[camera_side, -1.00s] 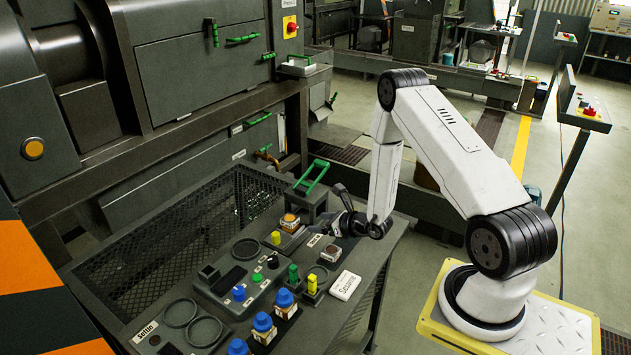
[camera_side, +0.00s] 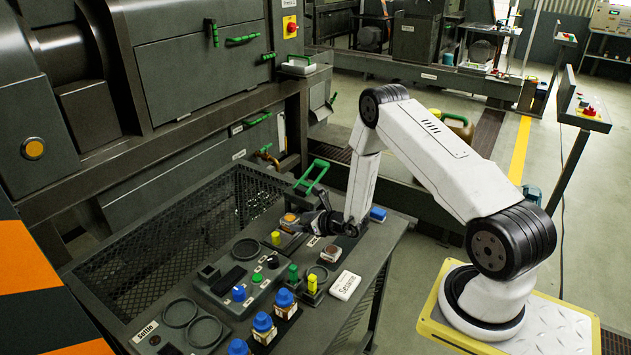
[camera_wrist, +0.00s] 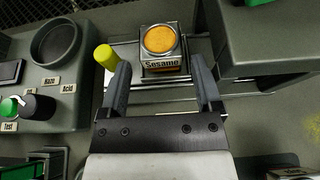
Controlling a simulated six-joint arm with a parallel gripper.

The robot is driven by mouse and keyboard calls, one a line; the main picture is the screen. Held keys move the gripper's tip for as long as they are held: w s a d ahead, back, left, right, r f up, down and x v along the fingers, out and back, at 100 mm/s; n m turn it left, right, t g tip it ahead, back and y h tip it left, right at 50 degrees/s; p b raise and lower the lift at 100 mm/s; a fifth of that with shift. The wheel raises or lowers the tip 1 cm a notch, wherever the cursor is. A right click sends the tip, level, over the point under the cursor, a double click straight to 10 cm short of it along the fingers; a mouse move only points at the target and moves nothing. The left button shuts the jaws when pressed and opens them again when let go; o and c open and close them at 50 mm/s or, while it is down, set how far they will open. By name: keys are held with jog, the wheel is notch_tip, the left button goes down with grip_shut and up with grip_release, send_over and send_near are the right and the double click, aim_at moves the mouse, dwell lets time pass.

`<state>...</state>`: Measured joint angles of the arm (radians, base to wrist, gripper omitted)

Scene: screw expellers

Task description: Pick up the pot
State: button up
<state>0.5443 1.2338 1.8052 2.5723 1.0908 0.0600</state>
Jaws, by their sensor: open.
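The pot, a small square container with a round orange top and a "Sesame" label, shows in the wrist view (camera_wrist: 162,62), standing on a metal holder. In the side view it is the small orange-topped block (camera_side: 289,219) by the far edge of the bench panel. My gripper (camera_side: 305,223) is just to its right, low over the bench. In the wrist view my gripper (camera_wrist: 160,75) has its fingers apart, pointing towards the pot, with the pot lying ahead between their lines. The fingers do not visibly touch it. The pot's lower part is partly hidden.
A yellow peg (camera_wrist: 106,57) stands close to the left finger. A grey box with a green handle (camera_side: 312,177) is behind the pot.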

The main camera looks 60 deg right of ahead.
aim_at(290, 217)
jog(key=shift+x, duration=2.6)
grip_shut()
jog(key=shift+r, duration=0.15)
jog(key=shift+r, duration=1.05)
jog(key=s+a+r, duration=0.4)
jog(key=s+r, duration=0.6)
jog(key=s, duration=0.3)
jog(key=shift+s+r, duration=0.2)
jog(key=shift+r, duration=0.15)
